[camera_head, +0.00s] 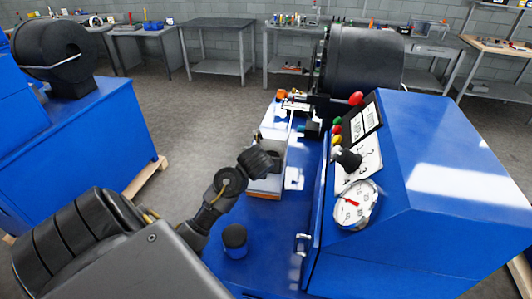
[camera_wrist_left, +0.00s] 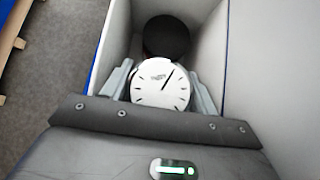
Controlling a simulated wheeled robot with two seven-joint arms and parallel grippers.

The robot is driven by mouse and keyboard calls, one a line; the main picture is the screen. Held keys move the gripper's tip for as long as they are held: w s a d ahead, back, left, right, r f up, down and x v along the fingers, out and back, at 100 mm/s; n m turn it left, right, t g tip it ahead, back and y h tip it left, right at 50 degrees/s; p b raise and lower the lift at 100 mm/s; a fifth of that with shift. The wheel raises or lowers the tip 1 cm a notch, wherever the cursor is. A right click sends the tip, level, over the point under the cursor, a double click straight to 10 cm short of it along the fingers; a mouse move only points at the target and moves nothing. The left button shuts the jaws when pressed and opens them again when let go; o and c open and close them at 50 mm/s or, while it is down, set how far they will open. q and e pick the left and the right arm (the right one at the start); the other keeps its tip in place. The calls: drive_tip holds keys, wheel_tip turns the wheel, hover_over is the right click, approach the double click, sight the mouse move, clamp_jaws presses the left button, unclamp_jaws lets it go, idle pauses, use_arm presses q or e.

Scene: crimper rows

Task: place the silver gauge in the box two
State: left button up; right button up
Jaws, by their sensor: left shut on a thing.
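A round gauge with a white dial and dark needle (camera_wrist_left: 160,87) sits between the fingers of my left gripper (camera_wrist_left: 160,98) in the left wrist view. The gripper is shut on it. Pale box walls (camera_wrist_left: 213,45) rise on both sides of the gauge. In the head view my left gripper (camera_head: 265,162) reaches down at a narrow white box (camera_head: 266,186) on the blue machine's ledge; the held gauge is hidden there. No box number is readable. My right gripper is not in view.
A black round object (camera_wrist_left: 166,37) lies just beyond the held gauge. A dial with a red needle (camera_head: 355,205) is on the blue machine (camera_head: 430,150), near coloured buttons. A dark-topped blue knob (camera_head: 234,240) stands on the ledge. Workbenches line the back wall.

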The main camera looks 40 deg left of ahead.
use_arm(q)
drive_tip(key=shift+s+f, duration=0.15)
drive_tip(key=shift+f, duration=0.15)
drive_tip(key=o, duration=0.9)
drive_tip(key=shift+f, duration=0.1)
drive_tip(key=shift+r, duration=0.4)
drive_tip(key=p+v, duration=0.1)
drive_tip(key=v, duration=1.1)
drive_tip(key=shift+r+p, duration=0.3)
drive_tip(key=shift+p, duration=0.05)
